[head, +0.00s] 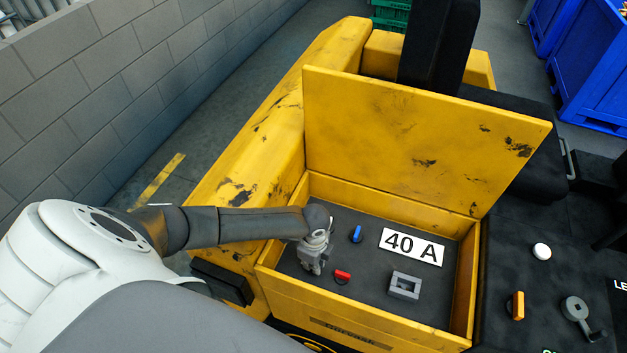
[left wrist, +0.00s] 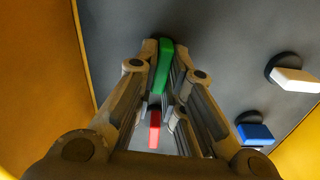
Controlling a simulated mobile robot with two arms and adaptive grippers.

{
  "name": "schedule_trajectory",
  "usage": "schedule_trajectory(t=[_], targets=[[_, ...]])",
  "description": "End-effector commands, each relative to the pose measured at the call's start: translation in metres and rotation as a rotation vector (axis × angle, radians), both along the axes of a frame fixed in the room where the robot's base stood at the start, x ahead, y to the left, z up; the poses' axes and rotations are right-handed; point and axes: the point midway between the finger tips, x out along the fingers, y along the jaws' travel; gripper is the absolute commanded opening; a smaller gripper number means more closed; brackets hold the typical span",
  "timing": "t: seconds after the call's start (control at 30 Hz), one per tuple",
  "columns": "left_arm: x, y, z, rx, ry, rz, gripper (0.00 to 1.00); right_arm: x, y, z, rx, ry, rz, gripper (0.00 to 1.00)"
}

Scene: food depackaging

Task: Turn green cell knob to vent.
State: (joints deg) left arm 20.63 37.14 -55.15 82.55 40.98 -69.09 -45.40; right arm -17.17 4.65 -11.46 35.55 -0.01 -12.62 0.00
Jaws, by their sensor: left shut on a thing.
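The green cell knob (left wrist: 164,62) is a narrow green bar between the fingers of my left gripper (left wrist: 163,75) in the left wrist view. In the head view my left gripper (head: 313,264) reaches down into the open yellow box and hides the green knob. The gripper is shut on the knob, which runs roughly along the length of the picture in the wrist view. My right gripper is not in view.
Close by are a red knob (head: 343,275), a blue knob (head: 356,234) and a white knob (left wrist: 296,80). A "40 A" label (head: 411,246) and a grey square block (head: 404,286) sit on the panel. The raised yellow lid (head: 420,135) stands behind.

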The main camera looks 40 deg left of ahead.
Motion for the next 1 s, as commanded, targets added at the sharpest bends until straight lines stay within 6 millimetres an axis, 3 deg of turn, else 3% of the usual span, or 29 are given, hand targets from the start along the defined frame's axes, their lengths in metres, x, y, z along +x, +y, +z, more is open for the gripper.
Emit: schedule_trajectory(t=[0.3, 0.83, 0.87, 1.0], targets=[[0.0017, 0.0016, 0.0008, 0.003, -0.003, 0.112, 0.00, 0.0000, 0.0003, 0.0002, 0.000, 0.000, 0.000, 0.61], [0.0020, 0.0023, 0.0009, 0.004, -0.002, 0.133, 0.00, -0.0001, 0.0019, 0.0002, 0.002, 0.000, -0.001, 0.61], [0.0020, 0.0023, 0.0010, 0.004, -0.002, 0.133, 0.14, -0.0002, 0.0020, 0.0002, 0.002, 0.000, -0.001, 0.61], [0.0018, 0.0017, 0.0007, 0.003, -0.002, 0.132, 0.32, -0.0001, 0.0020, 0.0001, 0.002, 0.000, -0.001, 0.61]])
